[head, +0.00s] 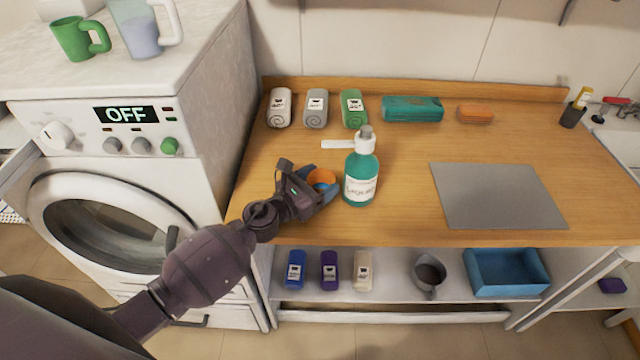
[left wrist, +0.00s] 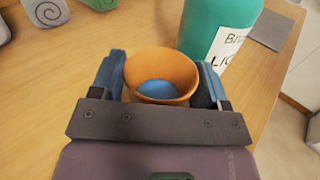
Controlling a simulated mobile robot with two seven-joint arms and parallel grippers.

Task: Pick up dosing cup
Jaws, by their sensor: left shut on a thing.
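The dosing cup is a small orange cup (head: 322,177) with a blue inside bottom, on the wooden counter left of the teal bottle. In the left wrist view the orange cup (left wrist: 161,72) sits between the two blue finger pads, mouth towards the camera. My left gripper (head: 320,190) is shut on the cup; it also shows in the left wrist view (left wrist: 160,85). I cannot tell whether the cup touches the counter. My right gripper is not in view.
A teal pump bottle (head: 361,175) stands close to the right of the cup. A grey mat (head: 498,195) lies further right. Several rolled packs (head: 316,108) line the back. A washing machine (head: 120,150) stands left. The counter's front right is clear.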

